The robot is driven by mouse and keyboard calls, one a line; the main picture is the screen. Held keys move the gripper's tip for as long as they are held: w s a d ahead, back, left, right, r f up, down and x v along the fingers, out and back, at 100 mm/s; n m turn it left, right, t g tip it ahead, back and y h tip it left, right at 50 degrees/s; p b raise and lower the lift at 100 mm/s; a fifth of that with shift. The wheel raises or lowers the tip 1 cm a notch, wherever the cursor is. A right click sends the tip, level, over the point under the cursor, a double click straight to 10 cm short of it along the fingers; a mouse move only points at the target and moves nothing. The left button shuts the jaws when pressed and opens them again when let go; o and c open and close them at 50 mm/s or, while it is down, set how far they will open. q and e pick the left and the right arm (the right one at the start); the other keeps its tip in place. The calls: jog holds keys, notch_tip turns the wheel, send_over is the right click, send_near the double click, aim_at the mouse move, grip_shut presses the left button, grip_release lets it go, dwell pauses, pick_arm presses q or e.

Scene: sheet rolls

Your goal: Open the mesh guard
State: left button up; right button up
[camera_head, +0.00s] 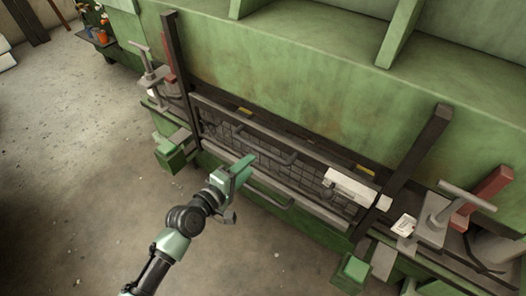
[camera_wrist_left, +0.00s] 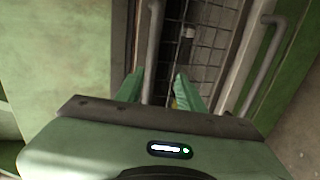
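The mesh guard (camera_head: 302,178) is a dark grid panel in a grey frame, set low in the front of the green machine. It has an upper bar handle (camera_head: 278,154) and a lower bar handle (camera_head: 272,199). My left gripper (camera_head: 246,166) is in front of the mesh, by the upper handle. In the left wrist view its green fingers (camera_wrist_left: 158,88) are apart, and a grey handle bar (camera_wrist_left: 153,45) shows between them. I cannot tell whether they touch it. The mesh (camera_wrist_left: 205,42) and the other handle (camera_wrist_left: 265,62) show to the right. My right gripper is not in view.
Dark upright posts (camera_head: 180,70) and (camera_head: 418,150) flank the guard. Clamps with T-handles (camera_head: 150,68) and (camera_head: 440,215) stand at both sides. A white block (camera_head: 350,186) sits at the guard's right end. The concrete floor (camera_head: 80,140) at left is clear.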

aim_at(263, 152)
pick_arm(q)
jog(key=shift+w+d+r, duration=0.55)
jog(key=shift+d+r, duration=0.1)
jog(key=shift+d, duration=0.05)
jog(key=x, duration=0.6)
jog(key=shift+w+d+f+b, duration=0.1)
jog(key=shift+w+b, duration=0.05)
jog(key=shift+b, duration=0.15)
grip_shut()
dwell(0.6)
